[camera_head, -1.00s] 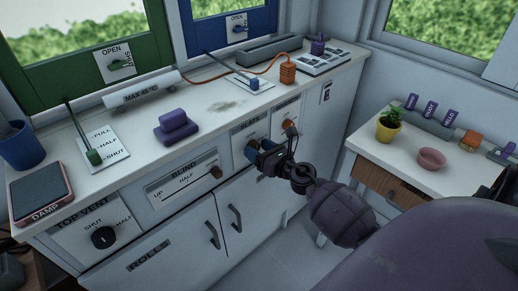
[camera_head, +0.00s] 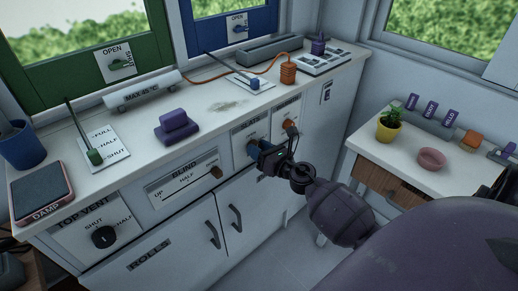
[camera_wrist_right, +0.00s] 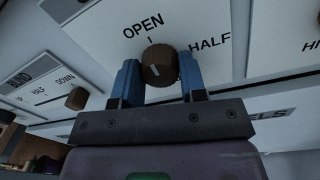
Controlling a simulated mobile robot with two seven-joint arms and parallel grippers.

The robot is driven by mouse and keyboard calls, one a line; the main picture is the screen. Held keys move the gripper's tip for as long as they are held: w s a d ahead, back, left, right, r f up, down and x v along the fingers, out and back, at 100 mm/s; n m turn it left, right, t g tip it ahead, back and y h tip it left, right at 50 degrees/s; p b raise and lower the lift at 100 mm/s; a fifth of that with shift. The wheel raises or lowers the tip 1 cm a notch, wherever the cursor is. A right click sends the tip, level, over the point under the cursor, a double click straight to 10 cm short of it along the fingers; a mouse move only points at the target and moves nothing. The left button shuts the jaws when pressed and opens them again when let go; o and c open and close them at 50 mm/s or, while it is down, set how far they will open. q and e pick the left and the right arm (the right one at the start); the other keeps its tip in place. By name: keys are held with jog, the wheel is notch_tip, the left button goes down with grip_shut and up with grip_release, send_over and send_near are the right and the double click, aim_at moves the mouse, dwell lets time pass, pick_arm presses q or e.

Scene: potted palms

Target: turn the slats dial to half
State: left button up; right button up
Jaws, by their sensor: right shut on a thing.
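The slats dial is a round brown knob (camera_wrist_right: 160,66) with a pale line on its face. It sits on a white panel (camera_head: 247,135) on the cabinet front, with OPEN printed above it and HALF to its upper right in the right wrist view. My right gripper (camera_head: 256,148) is at this panel, its blue fingers (camera_wrist_right: 159,82) on both sides of the knob and shut on it. The pale line is on the lower part of the knob face, and I cannot tell which label the dial is set to. The head view hides the knob behind the gripper. My left gripper is not in view.
The blind slider (camera_head: 216,172) is left of the slats panel, and another panel (camera_head: 287,118) is close on the right. Cabinet handles (camera_head: 236,218) stick out below.

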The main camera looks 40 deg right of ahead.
jog(key=shift+f+m+t+h+p, duration=0.15)
jog(key=shift+m+p, duration=0.8)
jog(key=shift+m, duration=3.5)
jog(key=shift+m+t+h+p, duration=0.2)
jog(key=shift+m+p, duration=0.7)
jog(key=shift+m, duration=3.55)
jog(key=o, duration=0.9)
